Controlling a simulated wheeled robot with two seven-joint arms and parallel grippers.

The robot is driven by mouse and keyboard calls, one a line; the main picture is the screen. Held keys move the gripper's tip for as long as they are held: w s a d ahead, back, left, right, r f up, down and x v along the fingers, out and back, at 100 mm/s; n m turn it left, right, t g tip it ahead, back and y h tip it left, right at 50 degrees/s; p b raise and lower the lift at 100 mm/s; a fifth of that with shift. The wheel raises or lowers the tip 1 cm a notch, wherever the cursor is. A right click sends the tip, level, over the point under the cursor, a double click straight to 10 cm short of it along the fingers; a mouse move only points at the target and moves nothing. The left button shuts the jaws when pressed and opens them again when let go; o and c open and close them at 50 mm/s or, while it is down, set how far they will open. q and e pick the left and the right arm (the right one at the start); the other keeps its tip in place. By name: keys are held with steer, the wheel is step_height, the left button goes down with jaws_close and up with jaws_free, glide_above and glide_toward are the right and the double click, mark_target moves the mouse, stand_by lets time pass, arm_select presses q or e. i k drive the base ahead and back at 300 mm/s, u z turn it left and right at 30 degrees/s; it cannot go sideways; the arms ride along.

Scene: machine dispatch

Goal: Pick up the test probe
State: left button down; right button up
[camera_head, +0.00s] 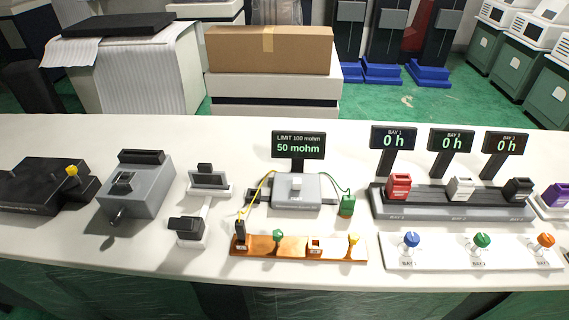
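A meter (297,190) with a grey body stands mid-table, and its display (298,145) reads "LIMIT 100 mohm" and "50 mohm". A yellow wire runs from its left side to a small dark upright piece (240,230) at the left end of a copper-coloured strip (262,247). Either wired piece may be the test probe; I cannot tell which for sure. Neither of my grippers is in view.
Left are a black device (45,185) with a yellow knob, a grey machine (137,188) and a small black-and-white stand (188,229). Right are a bay rack (450,207) with coloured blocks, displays reading "0 h", and a white plate (470,254) with coloured knobs. The table's back strip is clear.

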mark_target(240, 228)
steer(key=k, duration=0.5)
steer(key=u, duration=2)
steer(key=i, duration=1.1)
steer(key=z, duration=2.05)
